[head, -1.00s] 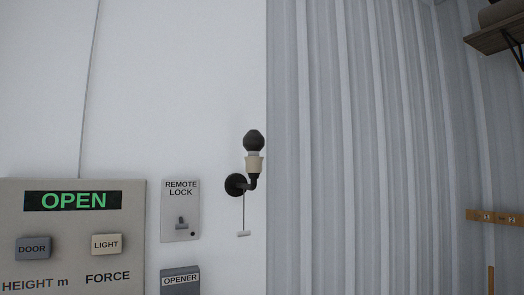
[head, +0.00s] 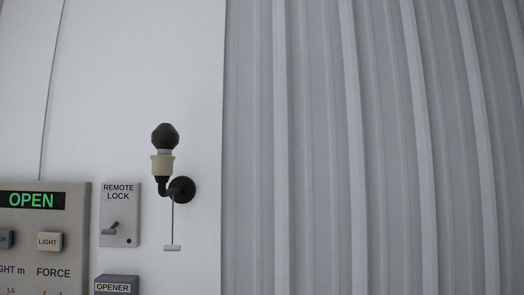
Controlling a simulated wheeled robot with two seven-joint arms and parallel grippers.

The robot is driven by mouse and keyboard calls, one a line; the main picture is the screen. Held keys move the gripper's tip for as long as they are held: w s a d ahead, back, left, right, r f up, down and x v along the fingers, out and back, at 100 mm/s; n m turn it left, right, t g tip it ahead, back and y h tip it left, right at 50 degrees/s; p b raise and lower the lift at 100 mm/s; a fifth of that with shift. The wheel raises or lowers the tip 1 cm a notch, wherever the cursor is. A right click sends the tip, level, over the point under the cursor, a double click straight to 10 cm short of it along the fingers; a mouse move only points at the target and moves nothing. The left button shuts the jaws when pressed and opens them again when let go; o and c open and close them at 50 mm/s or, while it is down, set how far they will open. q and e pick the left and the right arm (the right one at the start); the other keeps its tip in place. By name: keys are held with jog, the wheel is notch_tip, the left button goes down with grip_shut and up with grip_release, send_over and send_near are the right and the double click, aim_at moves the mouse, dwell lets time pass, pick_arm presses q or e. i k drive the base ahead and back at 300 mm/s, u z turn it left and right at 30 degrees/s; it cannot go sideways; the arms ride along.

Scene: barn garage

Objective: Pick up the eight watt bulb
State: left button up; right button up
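A dark, nearly black bulb (head: 165,137) sits upright in a cream socket (head: 163,165) on a black wall-mounted lamp arm (head: 182,189). A pull cord with a small pale handle (head: 172,248) hangs below the lamp. No wattage marking can be read on the bulb, so I cannot tell whether it is the eight watt one. Neither of my grippers shows in the head view.
A control panel (head: 75,220) with a green OPEN display and a LIGHT button is on the white wall at lower left. A REMOTE LOCK switch plate (head: 120,228) and an OPENER box (head: 116,285) are left of the lamp. Grey corrugated wall (head: 370,150) fills the right side.

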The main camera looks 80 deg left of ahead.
aim_at(165, 138)
jog(key=z, duration=0.05)
jog(key=i, duration=0.6)
jog(key=u, duration=2.25)
